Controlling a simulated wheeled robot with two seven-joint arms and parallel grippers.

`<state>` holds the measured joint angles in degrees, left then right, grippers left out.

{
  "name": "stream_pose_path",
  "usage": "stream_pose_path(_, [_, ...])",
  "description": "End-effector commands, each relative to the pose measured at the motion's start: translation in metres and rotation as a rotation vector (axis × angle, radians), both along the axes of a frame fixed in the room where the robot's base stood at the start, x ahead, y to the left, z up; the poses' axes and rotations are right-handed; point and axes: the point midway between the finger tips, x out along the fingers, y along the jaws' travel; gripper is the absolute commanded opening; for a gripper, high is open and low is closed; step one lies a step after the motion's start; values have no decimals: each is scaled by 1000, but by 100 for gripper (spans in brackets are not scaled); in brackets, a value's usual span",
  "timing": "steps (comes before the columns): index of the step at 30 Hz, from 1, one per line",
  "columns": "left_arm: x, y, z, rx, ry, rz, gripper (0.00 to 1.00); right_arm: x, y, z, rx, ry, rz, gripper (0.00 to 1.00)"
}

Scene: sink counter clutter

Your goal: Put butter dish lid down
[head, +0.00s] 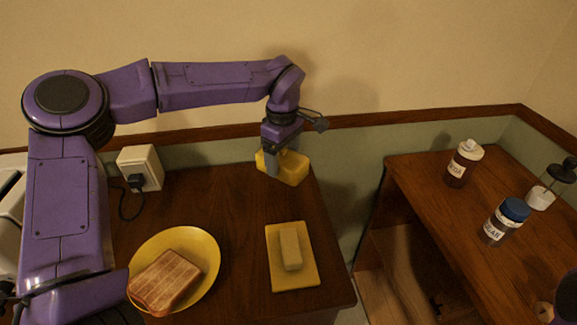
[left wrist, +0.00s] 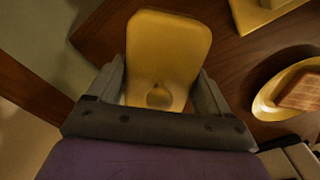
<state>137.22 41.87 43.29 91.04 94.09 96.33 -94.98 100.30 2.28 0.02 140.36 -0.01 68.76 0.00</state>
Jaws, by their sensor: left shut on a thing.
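The yellow butter dish lid (head: 290,170) is between the fingers of my left gripper (head: 271,160), near the back edge of the wooden table. In the left wrist view the lid (left wrist: 166,45) fills the space between the two grey fingers, with its knob near the palm. I cannot tell whether the lid touches the table. The yellow butter dish base (head: 280,278) lies in front of it with a pale block of butter (head: 290,249) uncovered on it. My right gripper is not visible; a purple part of my right arm shows at the lower right edge.
A yellow plate (head: 207,251) with toast (head: 168,282) stands left of the dish. A second table on the right holds a brown bottle (head: 463,165), a blue-capped jar (head: 505,222) and a glass jar (head: 541,195).

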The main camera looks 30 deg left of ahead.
Motion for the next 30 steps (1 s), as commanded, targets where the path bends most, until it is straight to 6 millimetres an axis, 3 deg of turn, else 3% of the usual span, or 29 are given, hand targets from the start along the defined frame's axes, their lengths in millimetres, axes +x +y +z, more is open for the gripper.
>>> stream_pose_path(9, [30,13,-39,0,1,1,45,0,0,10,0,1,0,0])
stream_pose_path(14, [30,12,-66,0,0,-3,45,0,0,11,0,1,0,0])
stream_pose_path(26, [30,11,-73,-1,-1,-3,45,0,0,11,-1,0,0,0])
stream_pose_path(27, [30,11,-72,-1,-1,-3,92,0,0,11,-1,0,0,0])
stream_pose_path(28, [30,11,-72,-1,-1,-3,100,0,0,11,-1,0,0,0])
stream_pose_path(30, [30,11,-72,-1,-1,-3,100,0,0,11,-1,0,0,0])
